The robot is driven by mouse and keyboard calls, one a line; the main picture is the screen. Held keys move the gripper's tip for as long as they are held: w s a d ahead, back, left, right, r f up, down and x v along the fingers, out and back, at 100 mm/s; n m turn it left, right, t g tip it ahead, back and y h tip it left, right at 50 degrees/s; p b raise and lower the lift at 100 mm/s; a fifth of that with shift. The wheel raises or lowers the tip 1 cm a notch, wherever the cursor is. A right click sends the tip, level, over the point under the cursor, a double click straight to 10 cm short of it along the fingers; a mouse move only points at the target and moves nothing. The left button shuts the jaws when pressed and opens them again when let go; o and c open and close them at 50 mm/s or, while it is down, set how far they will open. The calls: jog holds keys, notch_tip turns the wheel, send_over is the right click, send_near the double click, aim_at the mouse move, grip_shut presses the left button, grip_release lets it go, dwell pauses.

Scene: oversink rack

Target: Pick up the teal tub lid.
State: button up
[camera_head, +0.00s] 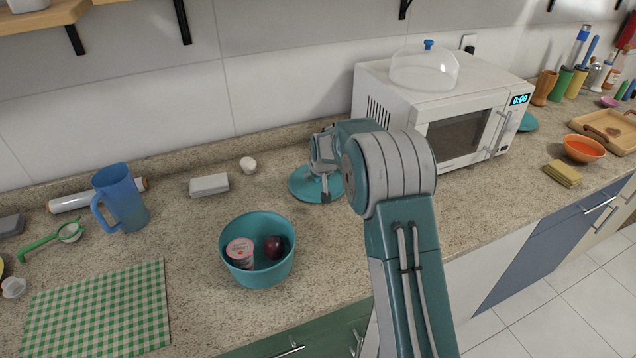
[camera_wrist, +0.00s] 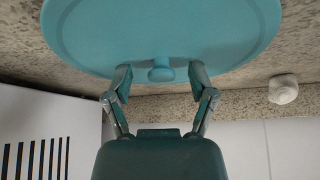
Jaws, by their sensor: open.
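The teal tub lid (camera_head: 304,184) is a round flat disc with a small knob. It lies on the counter behind the tub and left of the microwave. In the wrist view the lid (camera_wrist: 160,30) fills the top, and its knob (camera_wrist: 161,72) shows between my open fingers. My gripper (camera_head: 325,190) is over the lid in the head view, partly covering it. The teal tub (camera_head: 259,270) stands in front, holding a cup and a dark red fruit.
The white microwave (camera_head: 447,105) stands close on the right with a clear dome on top. A white block (camera_head: 209,185) and a small white round item (camera_head: 248,165) lie left of the lid. A blue pitcher (camera_head: 121,198) stands further left. The tiled wall is behind.

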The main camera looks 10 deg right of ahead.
jog(key=shift+a, duration=0.15)
jog(key=c, duration=0.9)
jog(key=shift+f, duration=0.1)
jog(key=shift+r, duration=0.55)
notch_tip(320, 180, up, 3)
jog(key=shift+s+f, duration=0.15)
jog(key=shift+f, duration=0.05)
jog(key=s+d+r, duration=0.2)
jog(key=s+r, duration=0.7)
jog(key=s, duration=0.4)
jog(key=shift+s+d+r, duration=0.2)
jog(key=shift+s+d, duration=0.1)
